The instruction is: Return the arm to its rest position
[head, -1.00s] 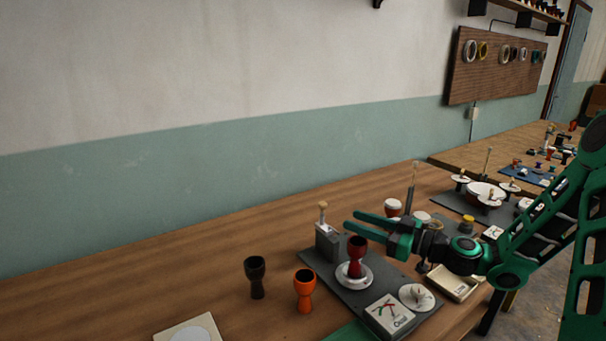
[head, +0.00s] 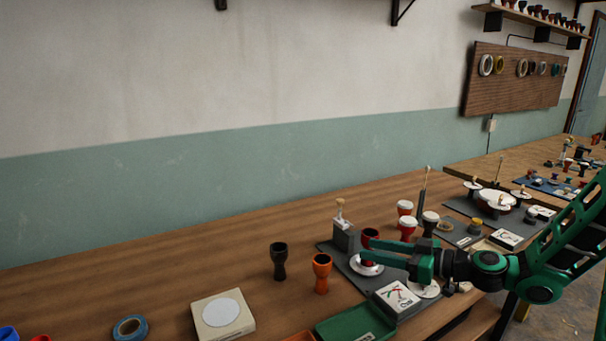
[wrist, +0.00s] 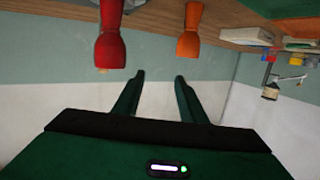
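My gripper (head: 365,248) is at the right of the head view, its two green fingers pointing left. They are apart with nothing between them. The fingers also show in the wrist view (wrist: 159,77), open and empty. A dark red goblet drum (head: 370,235) stands on a white round dish (head: 359,268) on a dark board; my fingers hide part of it. The red drum (wrist: 110,45) and an orange drum (wrist: 188,42) appear upside down in the wrist view, beyond the fingertips. I cannot tell whether the fingers touch the red drum.
A black drum (head: 279,262) and the orange drum (head: 321,272) stand left of the board. A grey block with a knob (head: 344,235) is behind the dish. Red and white drums (head: 407,226) stand behind my gripper. The wooden table (head: 130,280) is clear at its back left.

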